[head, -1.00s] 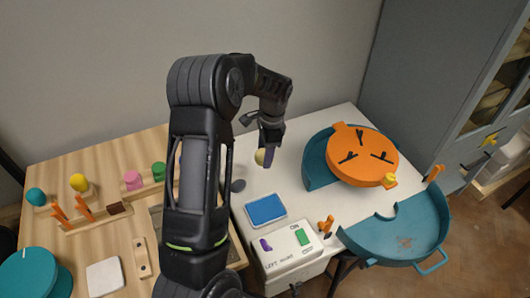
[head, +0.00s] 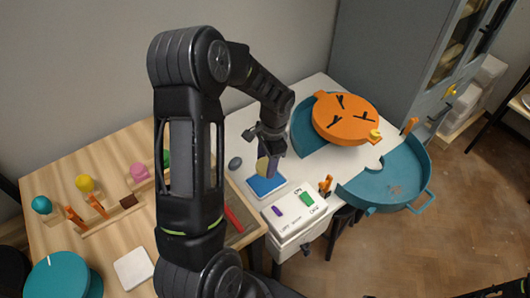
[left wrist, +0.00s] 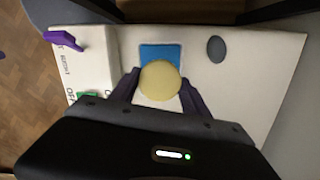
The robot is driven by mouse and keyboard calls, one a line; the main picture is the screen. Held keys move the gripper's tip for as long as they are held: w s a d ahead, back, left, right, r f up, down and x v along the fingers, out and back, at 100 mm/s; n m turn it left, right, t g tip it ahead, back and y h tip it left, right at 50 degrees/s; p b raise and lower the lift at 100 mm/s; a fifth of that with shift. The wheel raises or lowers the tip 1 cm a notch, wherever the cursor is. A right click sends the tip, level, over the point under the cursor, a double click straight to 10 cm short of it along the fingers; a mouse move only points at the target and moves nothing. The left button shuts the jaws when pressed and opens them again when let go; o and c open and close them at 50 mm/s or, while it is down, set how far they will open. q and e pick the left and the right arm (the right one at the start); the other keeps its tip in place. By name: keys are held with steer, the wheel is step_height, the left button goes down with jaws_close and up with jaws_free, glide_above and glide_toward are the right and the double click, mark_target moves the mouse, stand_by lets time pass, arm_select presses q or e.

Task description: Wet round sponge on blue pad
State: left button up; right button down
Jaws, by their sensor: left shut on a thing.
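The round sponge (left wrist: 160,81) is pale yellow and sits between the fingers of my left gripper (left wrist: 158,92), which is shut on it. In the head view the left gripper (head: 268,166) points down over the blue pad (head: 266,186), with the sponge (head: 262,165) partly hidden by a finger. In the left wrist view the blue pad (left wrist: 160,52) shows partly behind the sponge. I cannot tell whether the sponge touches the pad. My right gripper is not in view.
A white switch box (head: 294,208) stands right in front of the pad. A grey oval (head: 235,163) lies behind and left of it. A wooden table (head: 110,220) with knobs is at the left.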

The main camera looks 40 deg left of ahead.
mark_target(266, 181)
arm_select(q)
steer(key=shift+w, duration=0.3)
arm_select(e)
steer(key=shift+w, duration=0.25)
